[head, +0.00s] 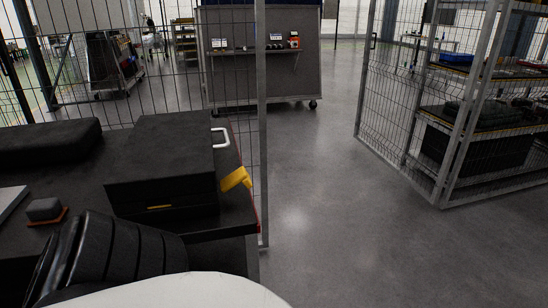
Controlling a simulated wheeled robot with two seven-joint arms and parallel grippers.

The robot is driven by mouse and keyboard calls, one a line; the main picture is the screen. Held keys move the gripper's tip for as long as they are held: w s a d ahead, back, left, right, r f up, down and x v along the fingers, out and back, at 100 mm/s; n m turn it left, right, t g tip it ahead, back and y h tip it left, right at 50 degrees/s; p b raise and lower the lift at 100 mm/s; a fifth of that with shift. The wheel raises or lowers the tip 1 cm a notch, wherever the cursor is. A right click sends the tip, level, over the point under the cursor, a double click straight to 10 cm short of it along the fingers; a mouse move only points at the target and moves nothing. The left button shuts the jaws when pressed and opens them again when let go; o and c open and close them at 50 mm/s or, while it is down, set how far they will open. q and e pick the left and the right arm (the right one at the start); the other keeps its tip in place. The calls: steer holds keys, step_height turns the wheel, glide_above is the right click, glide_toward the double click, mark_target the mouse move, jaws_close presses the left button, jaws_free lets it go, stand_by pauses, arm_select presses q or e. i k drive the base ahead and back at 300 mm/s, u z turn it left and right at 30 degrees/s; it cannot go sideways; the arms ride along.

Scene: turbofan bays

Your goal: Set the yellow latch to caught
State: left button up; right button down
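The yellow latch (236,179) shows in the head view, left of centre, beside the right side of a black box (163,165) near the right edge of a dark bench. It is a short, angled yellow piece, tilted with its right end bent downward. It lies just left of a grey upright post (262,120) in the picture. I cannot tell what it is fixed to, or whether it is caught. Neither gripper is in view.
A white handle (221,137) stands by the box. A small grey block (44,208) lies on the bench. Mesh fencing (180,80) rises behind the bench; an open mesh panel (395,120) and shelving stand at right. The grey floor (330,220) between is clear.

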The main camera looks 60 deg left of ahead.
mark_target(240, 176)
steer(key=u, duration=1.8)
